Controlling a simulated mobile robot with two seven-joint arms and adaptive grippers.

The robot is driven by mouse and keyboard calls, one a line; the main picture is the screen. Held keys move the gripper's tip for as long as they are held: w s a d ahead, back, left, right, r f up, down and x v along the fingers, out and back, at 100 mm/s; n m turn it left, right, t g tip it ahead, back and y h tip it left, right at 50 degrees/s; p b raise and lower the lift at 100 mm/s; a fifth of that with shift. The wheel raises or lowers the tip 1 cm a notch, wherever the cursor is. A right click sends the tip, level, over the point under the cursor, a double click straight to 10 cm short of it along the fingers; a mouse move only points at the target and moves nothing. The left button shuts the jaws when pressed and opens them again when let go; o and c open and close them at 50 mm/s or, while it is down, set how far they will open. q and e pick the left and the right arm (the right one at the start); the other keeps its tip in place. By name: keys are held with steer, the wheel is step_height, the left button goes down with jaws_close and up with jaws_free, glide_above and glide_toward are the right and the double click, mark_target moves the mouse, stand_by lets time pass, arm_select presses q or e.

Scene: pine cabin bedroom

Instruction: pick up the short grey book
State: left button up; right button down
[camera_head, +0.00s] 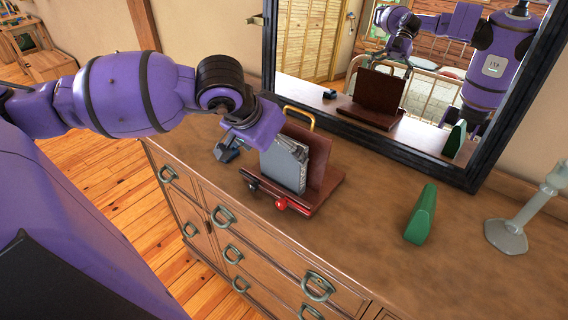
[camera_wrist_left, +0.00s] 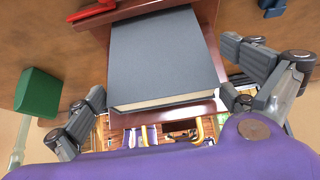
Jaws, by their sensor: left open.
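The short grey book (camera_head: 285,163) stands upright against a dark red-brown wooden book holder (camera_head: 326,186) on the dresser top. In the left wrist view the grey book (camera_wrist_left: 168,58) fills the middle, its cover facing the camera and its page edge toward the gripper. My left gripper (camera_head: 229,152) is just left of the book in the head view. In the left wrist view my left gripper (camera_wrist_left: 165,105) is open, with one finger on either side of the book and no contact visible. My right gripper is not in view.
A green wedge-shaped object (camera_head: 421,214) and a grey candlestick (camera_head: 519,220) stand to the right on the dresser (camera_head: 375,245). A red-tipped item (camera_head: 281,204) lies at the holder's front. A dark-framed mirror (camera_head: 447,164) stands behind. The dresser's front right top is clear.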

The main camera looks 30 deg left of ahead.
arm_select(q)
steer(key=shift+x, duration=1.35)
steer(key=shift+d+r, duration=0.1)
steer(key=c, duration=1)
steer(key=shift+c, duration=0.4)
steer(key=shift+r, duration=0.1)
